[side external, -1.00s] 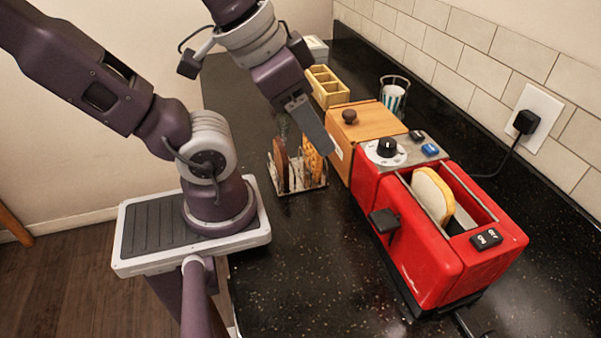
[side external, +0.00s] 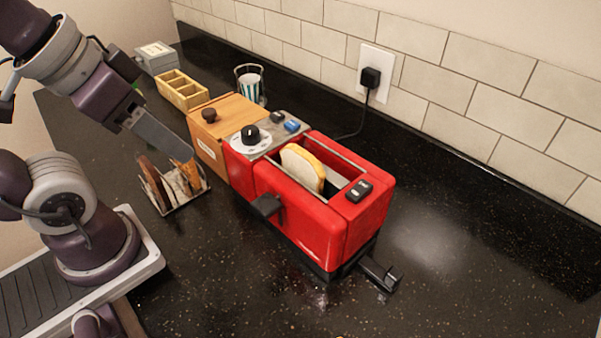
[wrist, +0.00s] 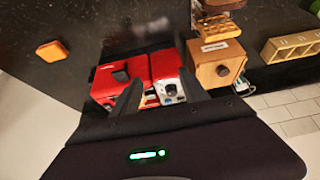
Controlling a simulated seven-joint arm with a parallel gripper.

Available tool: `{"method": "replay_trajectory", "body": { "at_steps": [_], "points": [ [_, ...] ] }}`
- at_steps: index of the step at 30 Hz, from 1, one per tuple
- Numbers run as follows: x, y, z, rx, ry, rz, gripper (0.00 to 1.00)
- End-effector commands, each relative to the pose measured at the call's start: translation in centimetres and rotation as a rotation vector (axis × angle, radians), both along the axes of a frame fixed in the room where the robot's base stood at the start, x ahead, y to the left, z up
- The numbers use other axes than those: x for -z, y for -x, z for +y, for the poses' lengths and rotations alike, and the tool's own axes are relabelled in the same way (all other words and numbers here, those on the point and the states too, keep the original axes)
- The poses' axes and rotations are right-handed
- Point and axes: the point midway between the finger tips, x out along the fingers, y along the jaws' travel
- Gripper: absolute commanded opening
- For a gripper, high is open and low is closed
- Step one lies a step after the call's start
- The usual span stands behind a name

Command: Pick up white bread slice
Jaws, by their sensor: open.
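A white bread slice (side external: 302,166) with a golden crust stands upright in the slot of the red toaster (side external: 318,226), its top showing above the slot. Its lower part is hidden inside. My gripper (side external: 188,156) is open, up and to the left of the toaster in the side view, by the wooden box and apart from the bread. In the wrist view the two fingers of my gripper (wrist: 160,82) are spread in front of the red toaster (wrist: 112,80). I cannot clearly make out the bread there.
A wooden box (side external: 212,148) adjoins the toaster. A rack (side external: 172,208) with several slices stands beside it. A yellow divided tray (side external: 183,100) and a glass (side external: 249,95) stand behind. An orange piece (wrist: 52,51) lies on the counter. The right counter is clear.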

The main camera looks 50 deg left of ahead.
Motion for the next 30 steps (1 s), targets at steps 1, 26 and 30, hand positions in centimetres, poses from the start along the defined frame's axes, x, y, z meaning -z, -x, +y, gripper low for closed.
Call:
{"method": "replay_trajectory", "body": {
  "at_steps": [1,26,30],
  "points": [
    [0.0,0.0,0.0,0.000,0.000,0.000,0.52],
    [-2.7,-11.4,-6.8,1.095,-0.326,0.314,0.38],
    [-1.3,-14.4,-9.7,1.436,-0.374,0.375,0.38]
  ]
}}
